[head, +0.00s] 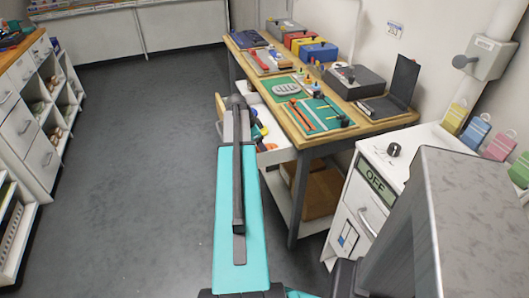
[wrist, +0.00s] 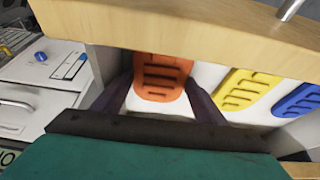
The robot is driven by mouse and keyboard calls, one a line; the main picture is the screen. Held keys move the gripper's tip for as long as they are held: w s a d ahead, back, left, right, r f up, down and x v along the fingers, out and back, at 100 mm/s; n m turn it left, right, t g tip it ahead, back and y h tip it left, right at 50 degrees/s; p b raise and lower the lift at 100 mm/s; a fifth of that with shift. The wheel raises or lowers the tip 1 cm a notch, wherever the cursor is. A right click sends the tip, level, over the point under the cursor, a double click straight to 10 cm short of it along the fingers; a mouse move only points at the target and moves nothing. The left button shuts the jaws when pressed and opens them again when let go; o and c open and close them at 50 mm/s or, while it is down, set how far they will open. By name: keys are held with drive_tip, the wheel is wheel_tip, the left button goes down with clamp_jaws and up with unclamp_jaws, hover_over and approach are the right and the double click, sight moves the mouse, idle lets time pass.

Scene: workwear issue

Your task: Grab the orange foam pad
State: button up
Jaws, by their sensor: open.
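The orange foam pad (wrist: 162,72) lies in an open white drawer with a wooden front (wrist: 190,32). It is ridged with dark slots, and its far end is cut off by the drawer front in the wrist view. My gripper (wrist: 160,84) is open, with one dark finger on each side of the pad. I cannot tell whether the fingers touch it.
A yellow pad (wrist: 243,88) and a blue pad (wrist: 297,101) lie to the right in the same drawer. The wooden workbench (head: 383,123) above holds tools and boxes. A white cabinet (head: 346,208) stands at the right. Grey floor (head: 150,150) is clear to the left.

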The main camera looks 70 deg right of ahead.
drive_tip(key=c, duration=0.7)
wheel_tip(320, 180, up, 10)
drive_tip(key=b, duration=0.1)
idle(0.5)
idle(0.5)
